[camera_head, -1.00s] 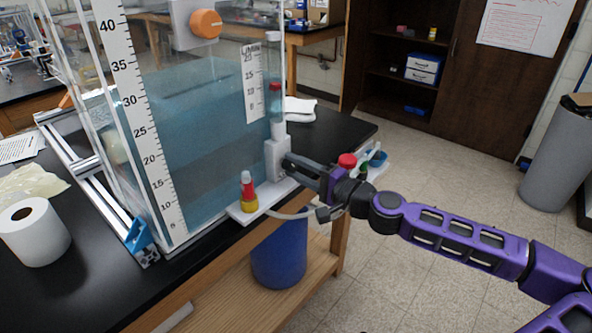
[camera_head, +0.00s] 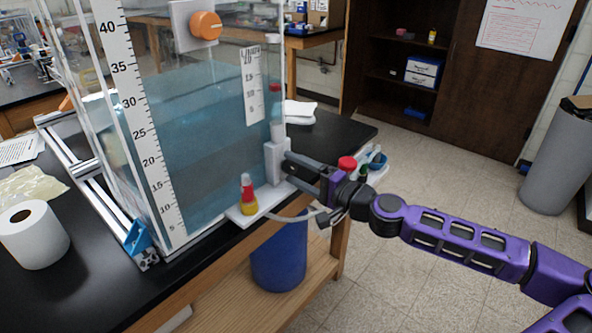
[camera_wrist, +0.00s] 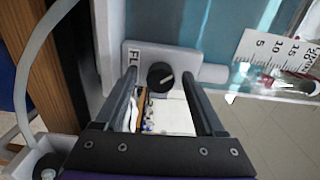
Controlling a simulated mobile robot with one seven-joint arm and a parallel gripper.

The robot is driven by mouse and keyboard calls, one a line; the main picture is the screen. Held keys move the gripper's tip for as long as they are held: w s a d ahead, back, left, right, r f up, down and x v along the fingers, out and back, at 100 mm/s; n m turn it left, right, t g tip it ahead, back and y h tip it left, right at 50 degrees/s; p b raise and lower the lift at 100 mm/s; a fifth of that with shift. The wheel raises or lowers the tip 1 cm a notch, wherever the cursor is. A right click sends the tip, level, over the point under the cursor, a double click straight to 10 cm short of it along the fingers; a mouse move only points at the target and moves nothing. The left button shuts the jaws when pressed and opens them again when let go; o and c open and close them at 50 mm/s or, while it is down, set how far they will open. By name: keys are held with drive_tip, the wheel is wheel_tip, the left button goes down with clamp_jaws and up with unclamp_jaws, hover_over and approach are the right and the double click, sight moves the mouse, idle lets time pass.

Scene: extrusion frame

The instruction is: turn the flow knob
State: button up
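The flow knob (camera_wrist: 160,77) is a small black round dial with a pale pointer line, on a white block lettered "FL", partly cut off. In the wrist view the line tilts toward the upper right. My gripper (camera_wrist: 158,78) is open, with one finger on each side of the knob and a visible gap to each. In the head view my gripper (camera_head: 288,169) reaches from the right to the white block (camera_head: 277,160) at the tank's lower right corner. The knob's face is hidden there. I cannot tell how far the fingertips are from the block.
The clear tank (camera_head: 200,130) holds blue liquid and carries a scale and an orange knob (camera_head: 206,25). A pale hose (camera_wrist: 40,55) runs nearby. A paper roll (camera_head: 34,235) is at left.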

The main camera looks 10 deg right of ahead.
drive_tip(key=v, duration=1.7)
drive_tip(key=shift+s, duration=0.15)
drive_tip(key=shift+d+r, duration=0.1)
idle(6.0)
